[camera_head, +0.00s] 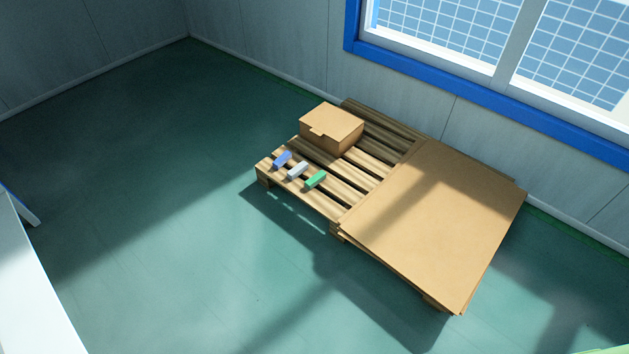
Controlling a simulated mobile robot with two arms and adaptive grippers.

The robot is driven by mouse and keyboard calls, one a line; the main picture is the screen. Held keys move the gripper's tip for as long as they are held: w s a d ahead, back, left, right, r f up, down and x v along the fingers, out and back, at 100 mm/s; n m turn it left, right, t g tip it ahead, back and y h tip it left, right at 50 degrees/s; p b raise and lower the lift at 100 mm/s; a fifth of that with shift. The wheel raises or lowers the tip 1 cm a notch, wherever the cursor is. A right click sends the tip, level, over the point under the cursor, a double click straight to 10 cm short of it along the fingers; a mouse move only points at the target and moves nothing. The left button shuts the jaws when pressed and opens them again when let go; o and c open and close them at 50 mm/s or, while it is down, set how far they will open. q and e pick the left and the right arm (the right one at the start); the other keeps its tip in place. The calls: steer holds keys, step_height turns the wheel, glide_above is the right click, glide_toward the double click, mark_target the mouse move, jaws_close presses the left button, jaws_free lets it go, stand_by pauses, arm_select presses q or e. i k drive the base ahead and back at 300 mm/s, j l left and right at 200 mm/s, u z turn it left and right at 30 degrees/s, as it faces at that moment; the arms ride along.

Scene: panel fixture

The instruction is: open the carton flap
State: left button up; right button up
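A small brown carton (331,129) sits on the far left part of a wooden pallet (372,151). Its top looks closed, with a small flap tab (318,132) hanging over the front edge. Neither of my grippers is in view, and nothing touches the carton.
Blue (282,160), white (298,170) and green (316,179) blocks lie on the pallet slats in front of the carton. Flat cardboard sheets (440,220) cover the pallet's right part. A wall and a blue-framed window (480,75) stand behind. Green floor (190,220) is clear at left.

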mark_target(328, 119)
steer(key=z, duration=0.5)
steer(key=i+j+z, duration=0.65)
steer(key=j+z, duration=0.15)
steer(key=i+j+z, duration=0.15)
steer(key=j+z, duration=0.15)
steer(key=i+j+z, duration=0.1)
steer(key=j+z, duration=0.15)
steer(key=j, duration=0.25)
